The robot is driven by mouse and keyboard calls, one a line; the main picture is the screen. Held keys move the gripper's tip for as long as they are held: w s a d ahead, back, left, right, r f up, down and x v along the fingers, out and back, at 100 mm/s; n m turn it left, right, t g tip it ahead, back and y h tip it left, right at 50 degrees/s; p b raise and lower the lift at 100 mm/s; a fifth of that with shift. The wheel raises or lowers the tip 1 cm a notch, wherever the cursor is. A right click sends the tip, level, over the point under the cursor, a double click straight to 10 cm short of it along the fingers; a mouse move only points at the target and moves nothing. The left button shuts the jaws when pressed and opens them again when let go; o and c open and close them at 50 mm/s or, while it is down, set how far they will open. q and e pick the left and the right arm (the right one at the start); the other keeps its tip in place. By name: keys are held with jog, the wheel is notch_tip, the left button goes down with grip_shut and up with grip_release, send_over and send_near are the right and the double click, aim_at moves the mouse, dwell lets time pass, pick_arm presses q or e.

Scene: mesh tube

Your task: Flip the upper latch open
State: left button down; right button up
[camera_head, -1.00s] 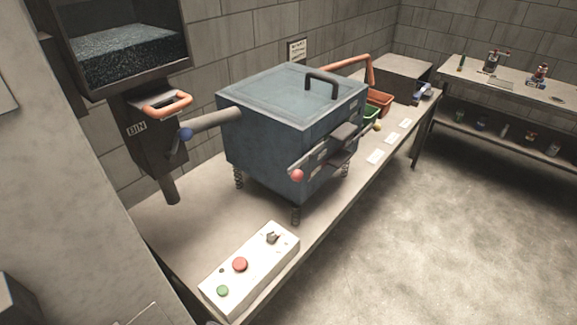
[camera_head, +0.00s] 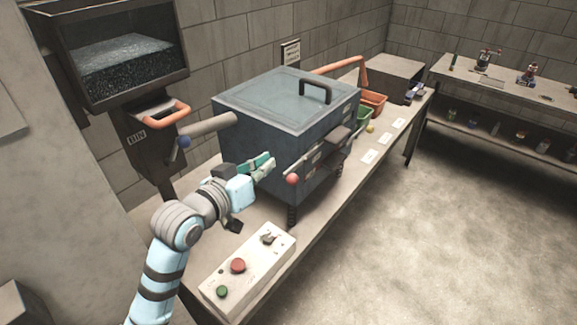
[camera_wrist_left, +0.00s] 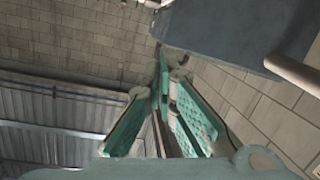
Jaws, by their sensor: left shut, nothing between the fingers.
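A blue-grey metal box (camera_head: 238,125) with a black lid handle stands on the bench in the head view. On its right-hand face are dark latch parts (camera_head: 338,136), with a rod ending in a red ball (camera_head: 291,179) at the near corner. A yellow ball (camera_head: 370,128) shows farther along. I cannot tell clearly which part is the upper latch. My left gripper (camera_head: 268,163) is shut and empty, in front of the box's near face, left of the red ball. The wrist view shows its teal fingers (camera_wrist_left: 164,80) together, below the dark box surface (camera_wrist_left: 230,25).
A control panel (camera_head: 256,262) with red and green buttons lies near the bench's front edge. A bin chute (camera_head: 150,135) with an orange handle stands at left. A grey pipe with a blue ball (camera_head: 184,142) sticks out from the box. Green and orange trays sit behind.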

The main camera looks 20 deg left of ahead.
pick_arm(q)
send_over(289, 176)
jog(key=w, duration=0.2)
notch_tip(289, 176, down, 2)
jog(key=f, duration=0.1)
jog(key=shift+s+a+f, duration=0.1)
jog(key=shift+s+f, duration=0.55)
jog(key=shift+f, duration=0.2)
jog(key=shift+s+f, duration=0.3)
jog(key=shift+s, duration=0.15)
jog(key=shift+w+f+b, duration=0.1)
jog(key=shift+w+b, duration=0.05)
jog(key=shift+b, duration=0.15)
